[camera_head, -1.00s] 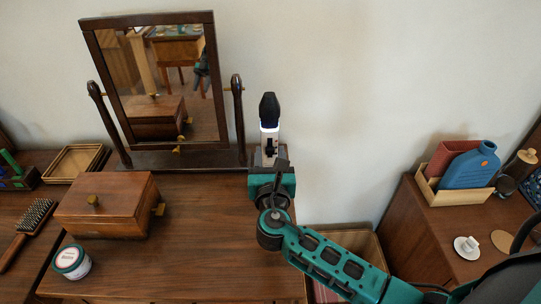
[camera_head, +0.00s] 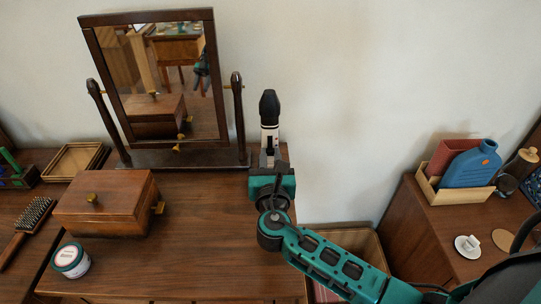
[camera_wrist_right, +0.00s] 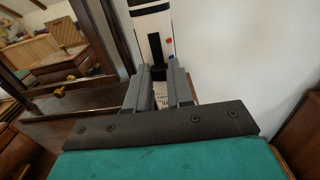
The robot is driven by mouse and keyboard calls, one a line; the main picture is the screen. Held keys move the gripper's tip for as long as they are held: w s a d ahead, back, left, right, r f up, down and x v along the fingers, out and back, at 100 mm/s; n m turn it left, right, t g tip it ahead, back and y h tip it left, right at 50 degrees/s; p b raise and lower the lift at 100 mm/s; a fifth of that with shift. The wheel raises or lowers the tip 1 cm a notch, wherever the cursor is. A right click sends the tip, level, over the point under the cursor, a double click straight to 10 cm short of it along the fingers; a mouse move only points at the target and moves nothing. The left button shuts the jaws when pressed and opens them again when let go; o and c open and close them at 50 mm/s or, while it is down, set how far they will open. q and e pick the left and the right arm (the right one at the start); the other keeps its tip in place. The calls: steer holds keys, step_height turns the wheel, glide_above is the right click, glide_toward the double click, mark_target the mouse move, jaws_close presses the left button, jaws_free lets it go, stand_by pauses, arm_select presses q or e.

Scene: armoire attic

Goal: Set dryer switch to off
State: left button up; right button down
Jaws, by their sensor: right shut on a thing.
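The dryer (camera_head: 269,128) stands upright against the wall at the back right of the dresser, white with a black top. Its ring below the top shows no blue glow. In the right wrist view, the dryer's white body (camera_wrist_right: 137,33) has a dark vertical slot (camera_wrist_right: 155,45), with small red and blue marks beside it. My right gripper (camera_head: 270,160) is at the front of the dryer's lower part. Its two grey fingers (camera_wrist_right: 159,76) are shut on the switch at the slot's lower end; the switch itself is mostly hidden between them. My left gripper is not in view.
A tilting mirror (camera_head: 160,85) stands left of the dryer. A wooden box (camera_head: 107,207), a round tin (camera_head: 70,260) and a hairbrush (camera_head: 30,222) lie farther left. The dresser's middle is clear. A cabinet at right holds a blue bottle (camera_head: 470,168) and a cup.

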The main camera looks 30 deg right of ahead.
steer(key=shift+f, duration=0.75)
steer(key=shift+r, duration=0.1)
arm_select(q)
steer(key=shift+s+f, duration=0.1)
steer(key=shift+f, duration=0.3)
arm_select(e)
steer(key=c, duration=1)
jaws_free()
steer(key=shift+o, duration=0.2)
arm_select(q)
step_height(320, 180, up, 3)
steer(key=p, duration=0.3)
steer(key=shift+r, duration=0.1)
arm_select(e)
steer(key=v, duration=1.3)
